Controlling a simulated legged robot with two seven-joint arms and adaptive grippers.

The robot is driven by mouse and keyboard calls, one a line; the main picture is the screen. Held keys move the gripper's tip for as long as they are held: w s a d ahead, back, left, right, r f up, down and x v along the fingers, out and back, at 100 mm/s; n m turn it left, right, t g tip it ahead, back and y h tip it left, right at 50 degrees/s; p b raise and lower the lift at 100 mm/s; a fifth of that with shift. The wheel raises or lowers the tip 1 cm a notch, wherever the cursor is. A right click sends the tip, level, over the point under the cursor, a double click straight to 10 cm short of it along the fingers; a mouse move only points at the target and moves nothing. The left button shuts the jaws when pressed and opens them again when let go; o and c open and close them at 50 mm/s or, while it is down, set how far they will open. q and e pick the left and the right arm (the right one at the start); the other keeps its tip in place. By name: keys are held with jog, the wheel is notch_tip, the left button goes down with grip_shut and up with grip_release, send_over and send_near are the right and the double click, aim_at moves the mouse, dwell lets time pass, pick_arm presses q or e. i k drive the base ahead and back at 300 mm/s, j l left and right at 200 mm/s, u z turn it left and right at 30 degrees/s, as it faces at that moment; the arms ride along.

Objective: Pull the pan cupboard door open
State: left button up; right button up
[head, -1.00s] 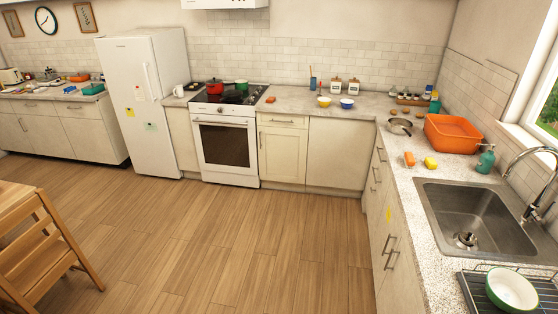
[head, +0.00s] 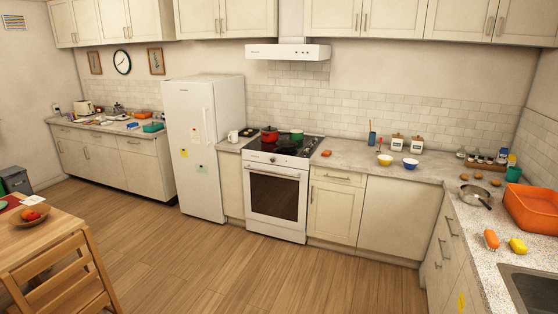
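Several cupboards are in view, and no label shows which is the pan cupboard. Right of the oven, a cream base cupboard door (head: 336,214) is shut, with an upright handle (head: 312,194) near its left edge and a drawer (head: 338,178) above it. A wider plain panel (head: 398,216) to its right is also shut and shows no clear handle. The upper cupboards (head: 225,17) are shut too. A pan (head: 474,195) rests on the right counter. Neither of my grippers is in view.
A white oven (head: 273,195) with red and green pots on its hob stands beside the fridge (head: 208,150). A wooden chair (head: 62,278) and table (head: 40,232) are at the lower left. The wooden floor (head: 230,270) before the oven is clear.

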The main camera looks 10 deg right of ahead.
aim_at(334, 214)
jog(key=i+l+z, duration=0.25)
jog(key=i+z, duration=0.2)
jog(key=i, duration=0.5)
jog(key=i+j+z, duration=0.1)
jog(key=i+z, duration=0.35)
jog(key=i, duration=2.6)
